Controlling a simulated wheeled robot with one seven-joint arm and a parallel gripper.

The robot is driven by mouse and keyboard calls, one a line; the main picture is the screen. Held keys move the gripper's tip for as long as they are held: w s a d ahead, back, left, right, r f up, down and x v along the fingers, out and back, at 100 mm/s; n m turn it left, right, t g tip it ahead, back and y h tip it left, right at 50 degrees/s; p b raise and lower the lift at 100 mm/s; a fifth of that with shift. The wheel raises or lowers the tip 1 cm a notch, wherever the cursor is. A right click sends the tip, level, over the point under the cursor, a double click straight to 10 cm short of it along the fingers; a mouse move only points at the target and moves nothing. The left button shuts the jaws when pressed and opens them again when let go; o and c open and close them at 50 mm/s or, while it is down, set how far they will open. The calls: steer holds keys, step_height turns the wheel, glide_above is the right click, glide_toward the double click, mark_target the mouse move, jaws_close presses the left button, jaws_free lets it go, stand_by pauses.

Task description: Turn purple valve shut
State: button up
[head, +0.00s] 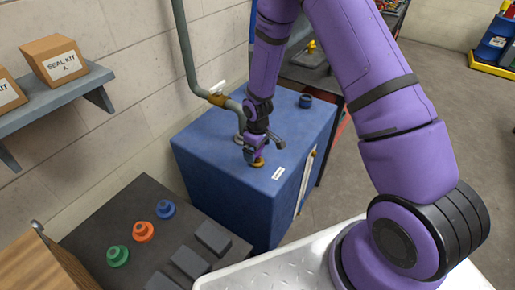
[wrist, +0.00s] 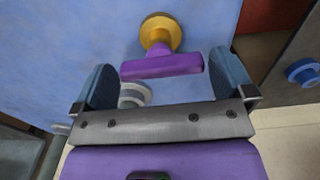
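The purple valve handle (wrist: 162,66) is a short bar on a round brass fitting (wrist: 160,34) on the blue tank (wrist: 60,35). In the wrist view the bar lies crosswise, slightly tilted, between the two fingers of my gripper (wrist: 164,72). The fingers are spread wide, one near each end of the bar; I cannot tell if they touch it. In the head view my gripper (head: 262,143) is low over the top of the blue tank (head: 215,160), with the brass fitting (head: 258,162) just below it. The gripper hides most of the handle there.
A dark bench (head: 165,250) with green, orange and blue knobs is at front left. A shelf (head: 60,97) holds boxes.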

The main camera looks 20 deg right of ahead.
step_height(320, 180, up, 11)
stand_by(0.6)
stand_by(0.3)
steer(key=s+d+r+m+t, duration=0.15)
steer(key=s+r, duration=0.35)
steer(key=r, duration=0.7)
steer(key=s+d+r+m+t, duration=0.1)
steer(key=s+d+r+m, duration=0.3)
steer(key=r, duration=0.8)
steer(key=s+r+t, duration=0.1)
steer(key=s+r, duration=0.2)
steer(key=s, duration=0.3)
steer(key=s+d+r+m, duration=0.1)
steer(key=s+r, duration=0.3)
steer(key=s, duration=0.3)
steer(key=s+r+m+t, duration=0.1)
steer(key=s+r, duration=0.2)
steer(key=s, duration=0.4)
steer(key=shift+s+d+r+t, duration=0.2)
steer(key=shift+s+r+t, duration=0.05)
steer(key=shift+r+t, duration=0.1)
